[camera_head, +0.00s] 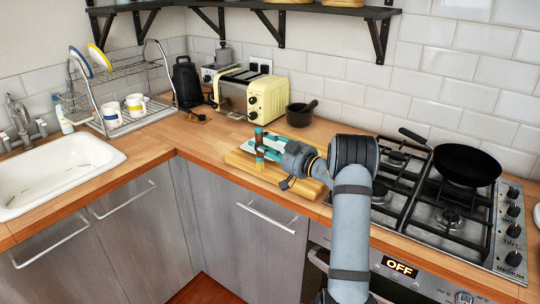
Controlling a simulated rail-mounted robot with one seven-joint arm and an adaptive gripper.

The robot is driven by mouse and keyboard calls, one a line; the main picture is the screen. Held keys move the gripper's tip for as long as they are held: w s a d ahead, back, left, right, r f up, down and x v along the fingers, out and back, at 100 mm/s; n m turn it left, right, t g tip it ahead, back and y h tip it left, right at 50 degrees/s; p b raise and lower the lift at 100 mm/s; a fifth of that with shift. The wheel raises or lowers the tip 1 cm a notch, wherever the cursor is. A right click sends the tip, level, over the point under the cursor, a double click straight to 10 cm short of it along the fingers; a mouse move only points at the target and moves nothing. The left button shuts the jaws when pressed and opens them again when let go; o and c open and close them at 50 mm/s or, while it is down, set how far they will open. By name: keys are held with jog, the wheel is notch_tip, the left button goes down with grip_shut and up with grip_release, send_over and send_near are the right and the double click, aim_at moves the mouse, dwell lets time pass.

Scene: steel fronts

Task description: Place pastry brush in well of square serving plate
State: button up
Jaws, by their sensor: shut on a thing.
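My gripper (271,152) reaches in from the right over the wooden board. It is shut on a small upright thing with teal and brown bands, which I take to be the pastry brush (259,143). The square serving plate appears to be the white and teal piece (284,140) just behind my gripper, over the board. My wrist hides part of it, and its well cannot be made out. I cannot tell whether the brush touches the plate or the board.
The wooden board (241,162) lies on the counter. A gas hob with a black pan (466,164) is at right. A dish rack (124,123) and sink (55,172) are at left.

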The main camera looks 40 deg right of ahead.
jog(key=s+d+r+m+h, duration=0.1)
jog(key=d+r+m+h, duration=0.3)
jog(key=d+r+h, duration=0.55)
jog(key=w+f, duration=0.3)
jog(key=w+f+y, duration=0.1)
jog(key=w+f, duration=0.2)
jog(key=w+a+f+y, duration=0.1)
jog(key=w+f, duration=0.2)
jog(key=f, duration=0.1)
jog(key=shift+w+a+m+y, duration=0.1)
jog(key=shift+w+m+y, duration=0.05)
jog(key=shift+m+y, duration=0.15)
jog(key=o, duration=1.1)
